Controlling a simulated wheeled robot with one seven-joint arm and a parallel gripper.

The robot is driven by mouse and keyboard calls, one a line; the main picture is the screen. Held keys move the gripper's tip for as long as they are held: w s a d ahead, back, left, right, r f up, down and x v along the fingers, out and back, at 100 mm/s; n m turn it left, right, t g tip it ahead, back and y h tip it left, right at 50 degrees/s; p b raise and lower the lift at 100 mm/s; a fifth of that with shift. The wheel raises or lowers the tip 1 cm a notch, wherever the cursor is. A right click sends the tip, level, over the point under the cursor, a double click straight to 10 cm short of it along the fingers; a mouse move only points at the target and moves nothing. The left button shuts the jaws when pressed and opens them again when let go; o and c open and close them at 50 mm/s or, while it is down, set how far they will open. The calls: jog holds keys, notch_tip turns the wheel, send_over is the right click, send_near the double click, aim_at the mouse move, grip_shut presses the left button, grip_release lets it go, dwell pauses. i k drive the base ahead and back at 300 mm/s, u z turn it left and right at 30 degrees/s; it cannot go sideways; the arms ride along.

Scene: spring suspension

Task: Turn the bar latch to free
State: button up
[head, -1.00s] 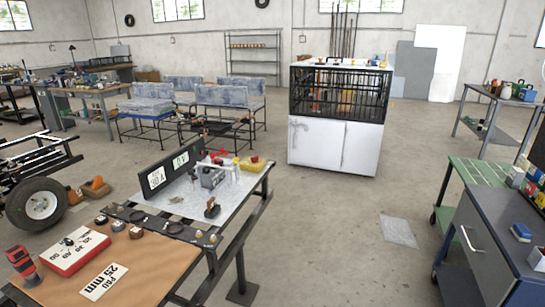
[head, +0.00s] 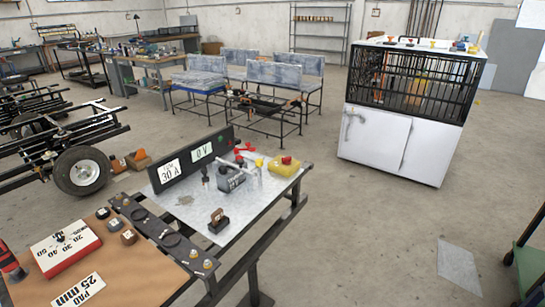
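A white cabinet (head: 425,152) with a black mesh cage (head: 408,80) on top stands at the right, beyond the workbench. A grey bent bar (head: 351,122) sits at the upper left of its front and looks like the bar latch. It is small at this distance, so I cannot tell whether it is engaged or free. The cabinet doors look shut. My gripper is not in view.
A workbench (head: 185,200) with a display panel, a red box (head: 65,250) and small parts fills the near left. Open floor (head: 370,240) lies between it and the cabinet. A flat grey plate (head: 459,268) lies on the floor at right.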

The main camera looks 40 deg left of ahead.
aim_at(258, 161)
jog(key=i, duration=1.35)
jog(key=u, duration=0.25)
jog(key=k, duration=0.5)
jog(key=u, duration=0.05)
